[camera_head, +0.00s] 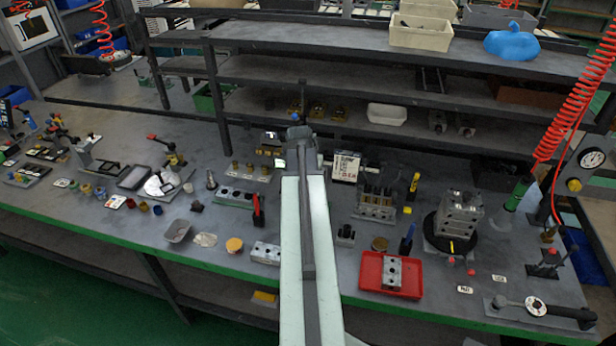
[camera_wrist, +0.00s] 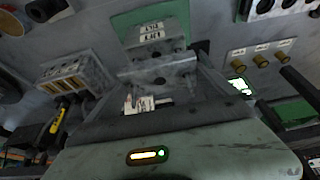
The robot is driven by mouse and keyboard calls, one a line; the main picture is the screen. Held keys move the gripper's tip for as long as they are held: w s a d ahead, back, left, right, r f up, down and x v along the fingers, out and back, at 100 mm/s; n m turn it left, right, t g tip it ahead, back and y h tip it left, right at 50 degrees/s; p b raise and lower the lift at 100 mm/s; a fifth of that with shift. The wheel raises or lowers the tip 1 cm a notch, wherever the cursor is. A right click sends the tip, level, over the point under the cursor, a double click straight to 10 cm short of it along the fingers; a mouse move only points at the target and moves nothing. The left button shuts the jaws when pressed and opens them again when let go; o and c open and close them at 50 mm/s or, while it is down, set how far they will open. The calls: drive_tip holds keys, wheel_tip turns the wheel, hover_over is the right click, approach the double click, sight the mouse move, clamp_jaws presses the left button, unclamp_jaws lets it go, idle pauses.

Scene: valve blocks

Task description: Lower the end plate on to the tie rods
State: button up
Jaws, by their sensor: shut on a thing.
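My gripper (camera_head: 300,133) is at the far end of my arm, over the middle of the bench. In the wrist view my gripper (camera_wrist: 155,85) is shut on a grey metal piece with a dark hole, which looks like the end plate (camera_wrist: 158,72). I cannot make out the tie rods; the held piece and my gripper cover what lies below. I cannot tell whether the plate touches anything. My arm hides this spot in the head view.
A stacked metal block (camera_head: 460,215) stands on a black turntable at the right. A red tray (camera_head: 367,272) holds a grey block. A rack of cylinders (camera_head: 375,205) and brass fittings (camera_head: 250,172) flank my arm. Shelves (camera_head: 390,82) stand behind. A red coiled hose (camera_head: 565,105) hangs at right.

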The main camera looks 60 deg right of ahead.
drive_tip(key=shift+f+b, duration=2.1)
drive_tip(key=shift+f, duration=0.1)
drive_tip(key=o, duration=1.3)
drive_tip(key=w+p+v, duration=0.1)
drive_tip(key=p+v, duration=0.6)
drive_tip(key=shift+s+r, duration=0.45)
drive_tip(key=shift+s, duration=0.1)
drive_tip(key=shift+a, duration=0.1)
